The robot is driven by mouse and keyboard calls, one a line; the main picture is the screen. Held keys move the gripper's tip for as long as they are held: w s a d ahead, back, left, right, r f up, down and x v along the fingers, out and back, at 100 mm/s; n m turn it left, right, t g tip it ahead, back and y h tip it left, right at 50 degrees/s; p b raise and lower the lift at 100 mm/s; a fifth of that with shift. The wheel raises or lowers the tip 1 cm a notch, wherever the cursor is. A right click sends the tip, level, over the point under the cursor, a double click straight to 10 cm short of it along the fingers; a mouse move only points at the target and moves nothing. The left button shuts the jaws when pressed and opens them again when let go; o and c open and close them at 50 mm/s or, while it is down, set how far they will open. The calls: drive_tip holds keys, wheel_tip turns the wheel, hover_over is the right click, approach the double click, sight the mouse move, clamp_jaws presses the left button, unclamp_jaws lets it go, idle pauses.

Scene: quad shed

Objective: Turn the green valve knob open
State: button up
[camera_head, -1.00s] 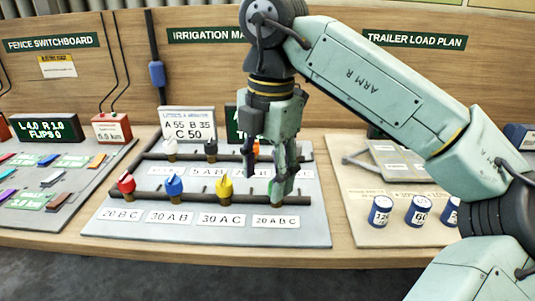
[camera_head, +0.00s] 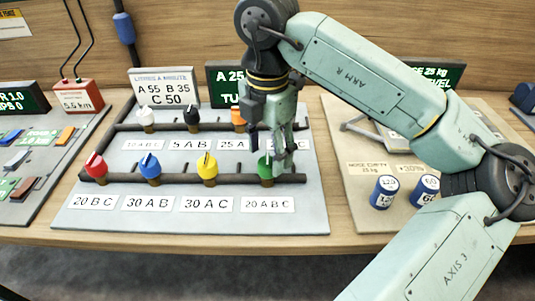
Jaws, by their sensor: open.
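The green valve knob (camera_head: 264,168) sits on the front pipe of the grey irrigation board (camera_head: 90,217), at the right end above the label "20 A B C" (camera_head: 267,204). My gripper (camera_head: 268,157) is open and points down at the knob. One finger shows above and behind it, the other along its right side. The fingers cover part of the knob, and I cannot tell whether they touch it.
Red (camera_head: 96,166), blue (camera_head: 150,167) and yellow (camera_head: 207,168) knobs stand left along the front pipe. White (camera_head: 145,117), black (camera_head: 192,116) and orange (camera_head: 238,116) knobs stand on the back pipe. Blue cylinders (camera_head: 384,192) stand on the right board.

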drive_tip(key=shift+f, duration=1.3)
drive_tip(key=shift+c, duration=0.5)
drive_tip(key=c, duration=1.1)
